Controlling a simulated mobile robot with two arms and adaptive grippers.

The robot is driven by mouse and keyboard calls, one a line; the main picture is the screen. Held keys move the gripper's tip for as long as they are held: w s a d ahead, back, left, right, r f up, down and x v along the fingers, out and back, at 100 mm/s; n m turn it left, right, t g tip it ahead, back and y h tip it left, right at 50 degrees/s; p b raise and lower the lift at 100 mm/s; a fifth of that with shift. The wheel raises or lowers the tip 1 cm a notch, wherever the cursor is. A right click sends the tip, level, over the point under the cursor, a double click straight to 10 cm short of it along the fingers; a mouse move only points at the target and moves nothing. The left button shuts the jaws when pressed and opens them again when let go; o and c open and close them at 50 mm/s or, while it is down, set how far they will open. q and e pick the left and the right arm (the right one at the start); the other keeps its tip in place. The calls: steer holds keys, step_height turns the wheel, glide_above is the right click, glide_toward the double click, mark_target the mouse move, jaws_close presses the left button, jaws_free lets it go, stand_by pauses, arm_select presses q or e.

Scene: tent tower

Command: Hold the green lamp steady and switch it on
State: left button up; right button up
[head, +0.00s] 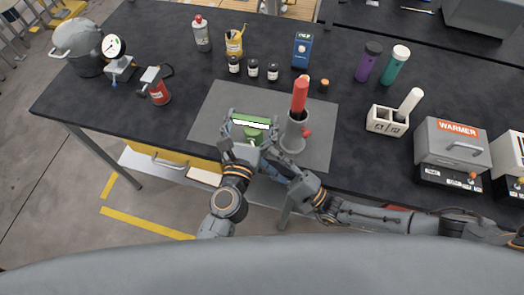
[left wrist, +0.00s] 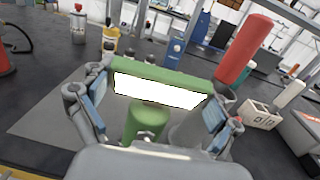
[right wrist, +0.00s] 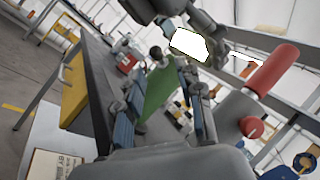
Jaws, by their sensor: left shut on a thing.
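The green lamp (head: 258,134) stands on the grey mat (head: 211,112). Its wide head has a bright white panel, clear in the left wrist view (left wrist: 158,93), with a green body (left wrist: 146,122) below. My left gripper (head: 250,124) is shut on the lamp, one finger at each end of its head. My right gripper (head: 266,160) is low at the lamp's near side. In the right wrist view its fingers are apart, with a green part of the lamp (right wrist: 160,88) between or behind them; contact cannot be told. The lamp's switch is not clear to me.
A grey holder (head: 293,135) with a red-topped stick (head: 299,96) stands close right of the lamp. Small dark jars (head: 253,70) and a blue box (head: 302,50) are behind. The mat's left part is clear.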

steer(key=v, duration=0.8)
arm_select(q)
steer(key=o, duration=1.2)
steer(key=shift+f, duration=0.1)
